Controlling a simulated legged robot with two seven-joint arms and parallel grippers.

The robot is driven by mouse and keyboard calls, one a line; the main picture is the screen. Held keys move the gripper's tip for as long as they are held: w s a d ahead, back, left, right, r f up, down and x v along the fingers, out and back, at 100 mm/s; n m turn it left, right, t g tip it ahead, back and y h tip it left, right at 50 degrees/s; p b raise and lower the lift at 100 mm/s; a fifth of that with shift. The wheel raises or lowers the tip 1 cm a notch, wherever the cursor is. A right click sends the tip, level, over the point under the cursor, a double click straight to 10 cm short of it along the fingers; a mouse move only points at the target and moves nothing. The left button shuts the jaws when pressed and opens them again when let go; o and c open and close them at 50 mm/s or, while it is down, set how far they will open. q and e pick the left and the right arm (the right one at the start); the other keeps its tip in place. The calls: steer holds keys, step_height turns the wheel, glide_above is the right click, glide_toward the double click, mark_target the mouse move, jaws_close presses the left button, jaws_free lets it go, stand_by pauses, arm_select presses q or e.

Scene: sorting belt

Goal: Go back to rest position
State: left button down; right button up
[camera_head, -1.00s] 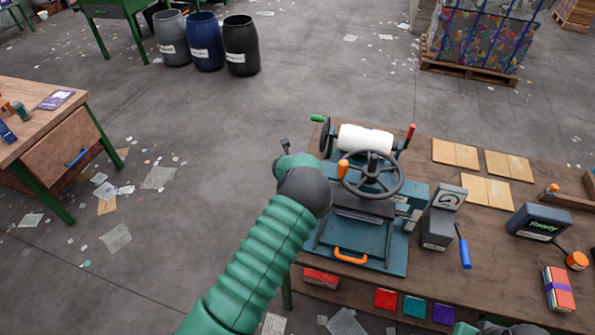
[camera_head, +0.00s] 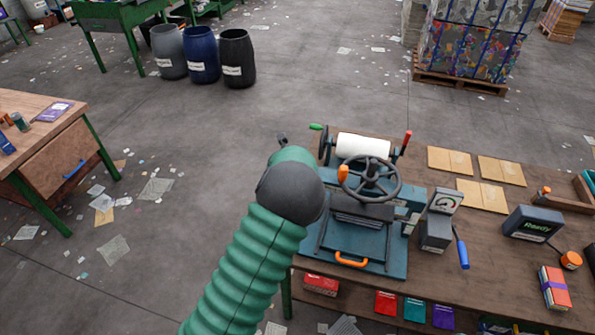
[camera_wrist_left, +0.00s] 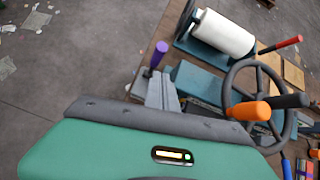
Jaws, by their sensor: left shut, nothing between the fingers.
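My left arm comes in from the bottom of the head view, its green sleeve and dark wrist left of the bench press. Only a small dark tip of my left gripper (camera_head: 282,139) shows past the wrist. In the left wrist view the grey fingers (camera_wrist_left: 163,92) are together and empty, beyond the green housing. The press (camera_head: 362,215) has a dark handwheel (camera_head: 370,178), a white roll (camera_head: 363,146) and an orange front handle (camera_head: 350,259). My wrist overlaps its left side in the picture; I cannot tell the gap. My right gripper is not in view.
A purple knob (camera_wrist_left: 157,54) shows just past the fingers in the left wrist view. The workbench (camera_head: 455,275) also carries a gauge box (camera_head: 439,222), a "Ready" display (camera_head: 533,223) and cardboard sheets (camera_head: 452,160). The floor (camera_head: 190,180) left of the bench has only scattered paper.

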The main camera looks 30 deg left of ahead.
arm_select(q)
steer(key=s+d+f+n+g+h+b, duration=0.1)
steer(key=s+d+n, duration=0.4)
steer(key=s+n, duration=0.5)
steer(key=s+d+f+n+g+b, duration=0.2)
steer(key=s+d+n, duration=0.4)
steer(key=s+n, duration=0.4)
steer(key=s+d+f+n+g+h+b, duration=0.1)
steer(key=s+d+n+b, duration=0.4)
steer(key=s+n, duration=0.5)
step_height(320, 180, down, 3)
steer(key=shift+s+d+r+n+g+h+b, duration=0.15)
steer(key=shift+s+d+n+g+h+b, duration=0.2)
steer(key=shift+s+d+g, duration=0.4)
steer(key=shift+s+a, duration=0.1)
steer(key=shift+a, duration=0.1)
steer(key=shift+d, duration=0.1)
